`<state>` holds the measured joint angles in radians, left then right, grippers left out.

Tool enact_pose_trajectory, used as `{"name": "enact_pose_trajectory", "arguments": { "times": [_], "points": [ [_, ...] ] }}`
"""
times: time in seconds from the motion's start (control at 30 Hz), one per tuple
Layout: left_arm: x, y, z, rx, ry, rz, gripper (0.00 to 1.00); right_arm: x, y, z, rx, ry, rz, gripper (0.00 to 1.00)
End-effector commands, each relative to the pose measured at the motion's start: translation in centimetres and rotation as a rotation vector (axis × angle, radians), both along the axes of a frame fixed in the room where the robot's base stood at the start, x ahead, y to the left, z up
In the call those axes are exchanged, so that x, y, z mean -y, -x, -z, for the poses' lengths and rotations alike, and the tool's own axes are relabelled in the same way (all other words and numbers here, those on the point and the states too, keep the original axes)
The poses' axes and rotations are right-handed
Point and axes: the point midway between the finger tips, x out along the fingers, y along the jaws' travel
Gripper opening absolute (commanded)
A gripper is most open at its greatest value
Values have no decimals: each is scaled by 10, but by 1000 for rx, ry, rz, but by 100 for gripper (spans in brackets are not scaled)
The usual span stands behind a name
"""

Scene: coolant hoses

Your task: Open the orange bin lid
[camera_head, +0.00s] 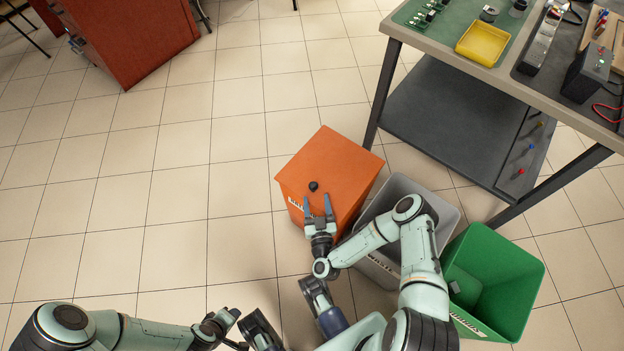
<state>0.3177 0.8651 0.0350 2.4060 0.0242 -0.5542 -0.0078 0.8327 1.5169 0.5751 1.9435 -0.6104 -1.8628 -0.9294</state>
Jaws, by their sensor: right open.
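The orange bin (302,217) stands on the tiled floor with its flat orange lid (331,170) closed over it. A small black knob (313,186) sits on the lid near its front edge. My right gripper (318,206) is open and empty, its two fingers pointing at the knob. The fingertips look just short of the knob, over the lid's front edge; whether they touch the lid I cannot tell. My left gripper (232,328) is low in the picture, well away from the bin, and its jaw state is unclear.
A grey bin (447,205) and an open green bin (520,290) stand right of the orange bin, partly behind my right arm. A workbench (480,76) with a yellow tray (483,42) is at the upper right. A red-brown cabinet (140,35) is upper left. Floor to the left is clear.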

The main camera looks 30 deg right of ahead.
Motion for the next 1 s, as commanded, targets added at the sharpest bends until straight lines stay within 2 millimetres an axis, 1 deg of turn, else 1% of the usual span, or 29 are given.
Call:
{"name": "enact_pose_trajectory", "arguments": {
  "times": [0.03,0.2,0.3,0.4,0.6,0.83,0.87,0.9,0.97,1.0],
  "points": [
    [-3,-5,6,13,-6,-5,43,6,-11,2,2,2,2,59],
    [-10,-20,16,50,-25,-20,43,19,-44,3,1,1,2,59],
    [-14,-27,20,69,-34,-28,43,25,-59,2,1,1,1,59],
    [-16,-28,25,72,-39,-33,43,29,-70,2,-1,0,0,59],
    [-18,-30,28,73,-44,-36,43,33,-80,1,-2,-1,-2,59],
    [-18,-30,28,73,-44,-36,43,33,-81,0,-2,-1,-2,59],
    [-18,-30,28,73,-44,-36,43,33,-81,0,-2,-1,-2,56],
    [-18,-29,28,73,-44,-36,43,33,-81,0,-2,-1,-2,43],
    [-18,-29,28,72,-44,-36,43,33,-81,0,-2,-1,-2,24],
    [-18,-29,28,72,-44,-36,43,33,-81,0,-1,-2,-2,11]
  ]
}}
